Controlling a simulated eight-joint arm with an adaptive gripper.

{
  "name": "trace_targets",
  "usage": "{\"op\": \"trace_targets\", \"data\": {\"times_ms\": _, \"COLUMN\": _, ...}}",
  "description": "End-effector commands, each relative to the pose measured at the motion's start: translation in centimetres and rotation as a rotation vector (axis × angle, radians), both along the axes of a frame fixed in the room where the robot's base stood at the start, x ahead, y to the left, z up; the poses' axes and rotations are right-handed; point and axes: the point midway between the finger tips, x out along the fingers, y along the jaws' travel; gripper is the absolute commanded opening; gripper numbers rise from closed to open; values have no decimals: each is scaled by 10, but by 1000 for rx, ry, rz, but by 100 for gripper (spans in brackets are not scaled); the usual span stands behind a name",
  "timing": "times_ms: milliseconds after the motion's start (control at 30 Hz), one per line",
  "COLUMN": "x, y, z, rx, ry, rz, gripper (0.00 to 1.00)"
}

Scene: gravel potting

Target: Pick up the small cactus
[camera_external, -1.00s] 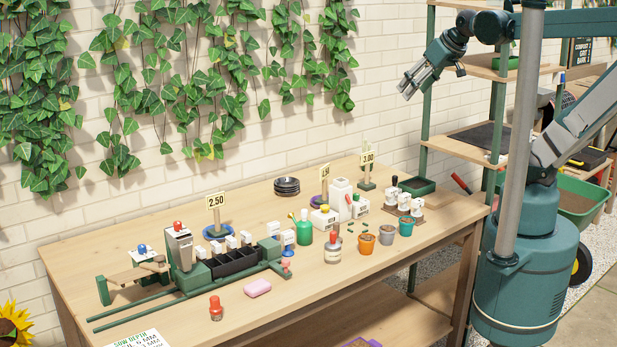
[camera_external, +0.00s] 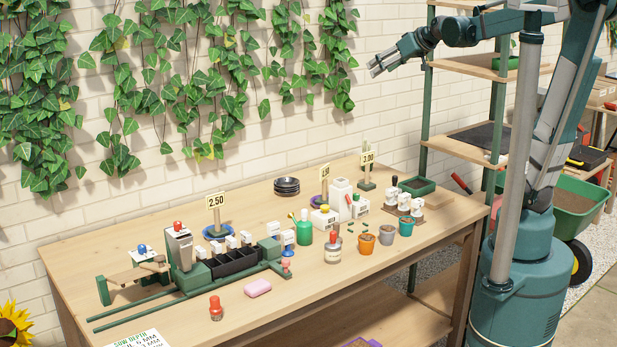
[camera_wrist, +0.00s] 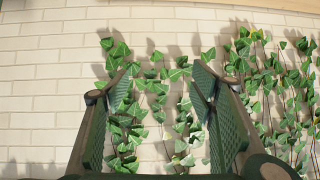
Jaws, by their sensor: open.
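My gripper (camera_external: 378,67) is open and empty, high above the back right of the bench, in front of the brick wall. In the wrist view its two fingers (camera_wrist: 160,82) stand wide apart with only wall and ivy between them. I cannot clearly make out a small cactus. Tiny green pieces (camera_external: 350,223) lie behind the orange pot (camera_external: 366,245), too small to identify. A grey pot (camera_external: 386,235) and a teal pot (camera_external: 406,228) stand beside the orange one. My gripper is far above all of these and touches nothing.
A shelf rack (camera_external: 465,143) stands right. The bench's front right is clear.

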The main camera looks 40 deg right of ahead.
Motion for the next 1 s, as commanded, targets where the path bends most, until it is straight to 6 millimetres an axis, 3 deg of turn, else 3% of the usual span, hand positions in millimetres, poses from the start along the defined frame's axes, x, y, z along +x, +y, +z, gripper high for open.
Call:
{"op": "trace_targets", "data": {"times_ms": 200, "x": 51, "y": -41, "z": -8, "rx": -6, "ry": -66, "rz": -21, "gripper": 56}}
{"op": "trace_targets", "data": {"times_ms": 500, "x": 111, "y": -104, "z": -19, "rx": -25, "ry": -153, "rz": -57, "gripper": 56}}
{"op": "trace_targets", "data": {"times_ms": 900, "x": 157, "y": -166, "z": -33, "rx": -49, "ry": -224, "rz": -97, "gripper": 56}}
{"op": "trace_targets", "data": {"times_ms": 1000, "x": 157, "y": -166, "z": -49, "rx": -50, "ry": -226, "rz": -96, "gripper": 56}}
